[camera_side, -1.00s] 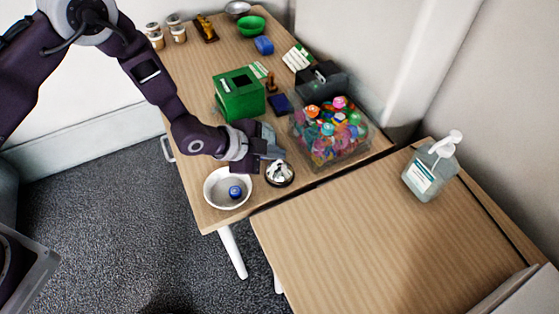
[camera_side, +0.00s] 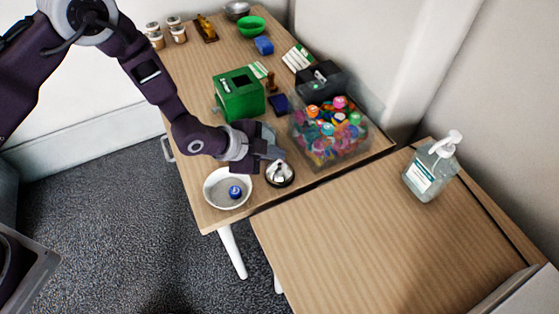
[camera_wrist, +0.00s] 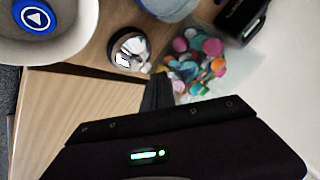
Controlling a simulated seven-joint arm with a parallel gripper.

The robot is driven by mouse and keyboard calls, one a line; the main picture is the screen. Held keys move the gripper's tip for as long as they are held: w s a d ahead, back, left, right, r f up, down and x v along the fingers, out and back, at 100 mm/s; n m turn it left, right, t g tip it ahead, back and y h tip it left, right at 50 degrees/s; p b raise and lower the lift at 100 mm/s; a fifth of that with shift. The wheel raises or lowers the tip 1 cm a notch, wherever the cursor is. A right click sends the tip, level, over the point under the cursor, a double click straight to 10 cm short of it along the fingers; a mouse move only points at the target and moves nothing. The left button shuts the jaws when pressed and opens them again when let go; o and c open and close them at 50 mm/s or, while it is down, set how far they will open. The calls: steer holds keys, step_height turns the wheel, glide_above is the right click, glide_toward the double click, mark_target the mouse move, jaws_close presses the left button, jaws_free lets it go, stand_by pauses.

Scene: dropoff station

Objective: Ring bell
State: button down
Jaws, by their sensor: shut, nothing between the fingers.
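The bell (camera_side: 280,173) is a small silver dome on a dark base, standing on the wooden table near its front edge. It also shows in the wrist view (camera_wrist: 129,50), at upper middle. My gripper (camera_side: 276,154) is shut and empty, fingers pointing down, close to the bell on its far side in the side view. In the wrist view the shut dark fingers (camera_wrist: 158,90) appear just below and right of the bell. I cannot tell whether the fingertips touch it.
A white bowl (camera_side: 213,194) holding a round blue item (camera_side: 235,192) stands left of the bell. A clear bin (camera_side: 318,157) of colourful pieces is at its right. A green box (camera_side: 238,101) stands behind. A pump bottle (camera_side: 425,178) is on the lower-right table (camera_side: 370,235).

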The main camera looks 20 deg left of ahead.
steer(key=shift+f, duration=0.4)
steer(key=shift+f, duration=0.5)
stand_by(0.5)
steer(key=shift+r, duration=0.9)
step_height(320, 180, up, 5)
stand_by(0.5)
stand_by(0.6)
